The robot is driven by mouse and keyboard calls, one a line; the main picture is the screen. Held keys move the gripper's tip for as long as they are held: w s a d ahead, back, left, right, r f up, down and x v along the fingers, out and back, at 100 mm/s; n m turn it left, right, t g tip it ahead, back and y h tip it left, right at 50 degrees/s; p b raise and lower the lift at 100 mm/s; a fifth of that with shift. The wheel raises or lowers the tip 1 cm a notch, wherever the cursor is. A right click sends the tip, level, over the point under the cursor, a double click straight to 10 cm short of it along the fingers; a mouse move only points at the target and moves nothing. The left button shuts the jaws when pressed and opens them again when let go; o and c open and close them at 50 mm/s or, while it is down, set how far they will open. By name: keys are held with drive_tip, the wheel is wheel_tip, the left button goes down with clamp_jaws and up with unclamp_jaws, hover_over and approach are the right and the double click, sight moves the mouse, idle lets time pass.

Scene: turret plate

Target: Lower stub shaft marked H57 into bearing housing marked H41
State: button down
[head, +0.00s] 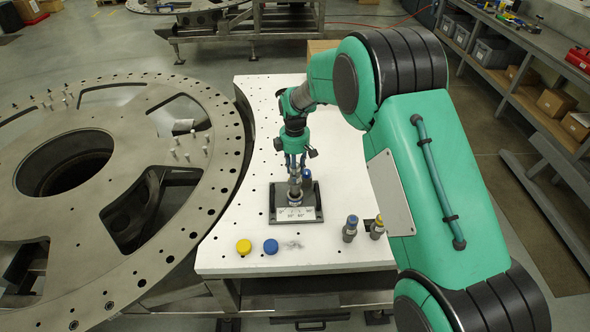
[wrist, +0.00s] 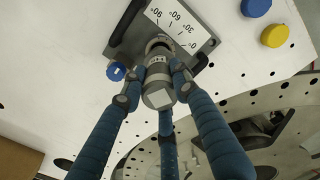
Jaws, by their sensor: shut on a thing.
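A grey stub shaft (wrist: 157,88) with a small white label is held between the blue fingers of my gripper (wrist: 154,82). Its marking is too small to read surely. The bearing housing (wrist: 160,46) shows a dark round bore just past the shaft's far end. The shaft appears roughly lined up with the bore; I cannot tell whether its tip has entered. In the head view my gripper (head: 295,163) points down above the dark base plate (head: 312,211), with the shaft (head: 295,180) upright below it. The housing's marking is not readable.
Yellow (head: 244,247) and blue (head: 271,246) caps lie at the front. The turret ring (head: 215,190) borders the white table (head: 340,255).

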drive_tip(key=shift+f+b, duration=1.35)
drive_tip(key=shift+f, duration=1.6)
drive_tip(key=shift+f, duration=0.2)
drive_tip(key=c, duration=1.3)
unclamp_jaws()
drive_tip(key=shift+o, duration=0.2)
drive_tip(key=shift+f, duration=0.1)
wheel_tip(320, 180, up, 12)
drive_tip(key=shift+f, duration=0.15)
drive_tip(key=shift+r, duration=0.2)
